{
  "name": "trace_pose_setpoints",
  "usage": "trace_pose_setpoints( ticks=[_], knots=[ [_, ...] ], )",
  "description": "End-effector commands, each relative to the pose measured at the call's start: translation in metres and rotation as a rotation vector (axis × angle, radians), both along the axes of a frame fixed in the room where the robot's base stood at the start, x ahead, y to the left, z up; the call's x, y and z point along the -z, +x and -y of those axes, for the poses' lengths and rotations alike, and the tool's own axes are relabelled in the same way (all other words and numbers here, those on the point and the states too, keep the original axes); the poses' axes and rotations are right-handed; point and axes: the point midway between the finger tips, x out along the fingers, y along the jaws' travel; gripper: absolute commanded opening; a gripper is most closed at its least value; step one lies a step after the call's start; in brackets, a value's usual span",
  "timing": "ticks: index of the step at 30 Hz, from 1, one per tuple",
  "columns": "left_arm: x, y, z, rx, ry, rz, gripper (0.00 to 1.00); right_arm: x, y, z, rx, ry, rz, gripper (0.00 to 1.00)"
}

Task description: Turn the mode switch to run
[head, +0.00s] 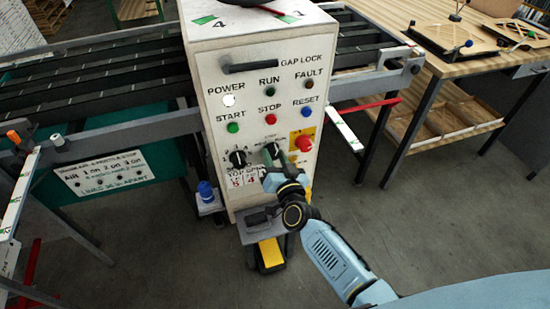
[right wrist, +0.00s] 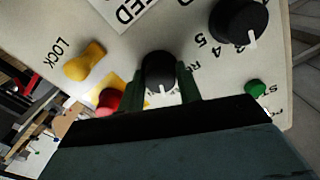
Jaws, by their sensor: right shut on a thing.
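The mode switch (right wrist: 159,70) is a black round knob with a white pointer mark on the pale control box (head: 213,70). My right gripper (right wrist: 163,88) is shut on the knob, with one dark green finger on each side. In the right wrist view the white mark is on the knob's side toward the gripper. Part of a label starting with R shows beside the right finger. In the head view my right gripper (head: 272,152) reaches the panel from below and largely hides the switch and its lettering. My left gripper is not in view.
A black numbered dial (head: 238,158) sits left of the switch, and a red emergency stop (head: 303,143) on yellow sits right. A yellow lock knob (right wrist: 85,62) is close by. Green, red and blue buttons are above. A wooden workbench (head: 432,62) stands at right.

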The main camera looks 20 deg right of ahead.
Motion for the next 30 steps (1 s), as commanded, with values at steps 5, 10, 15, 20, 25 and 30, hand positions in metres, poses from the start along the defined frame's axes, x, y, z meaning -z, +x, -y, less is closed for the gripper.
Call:
trace_pose_setpoints(
  ticks=[5,10,15,20,25,30],
  knots=[
    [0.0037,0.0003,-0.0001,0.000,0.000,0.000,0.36,-0.0001,0.0002,0.0003,0.001,0.142,-0.003,0.12],
    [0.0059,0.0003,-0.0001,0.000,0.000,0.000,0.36,-0.0004,0.0002,0.0002,0.000,0.250,-0.006,0.12],
    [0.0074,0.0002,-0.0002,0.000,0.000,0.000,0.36,-0.0004,0.0002,0.0003,0.001,0.323,-0.009,0.12],
    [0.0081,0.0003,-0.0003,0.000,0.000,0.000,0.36,-0.0005,0.0001,0.0004,0.001,0.361,-0.011,0.12],
    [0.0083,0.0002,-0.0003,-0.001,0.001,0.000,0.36,-0.0006,0.0002,0.0004,0.001,0.377,-0.011,0.12],
    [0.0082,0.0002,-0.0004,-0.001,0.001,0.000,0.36,-0.0007,0.0002,0.0004,0.001,0.379,-0.011,0.12]
  ],
)
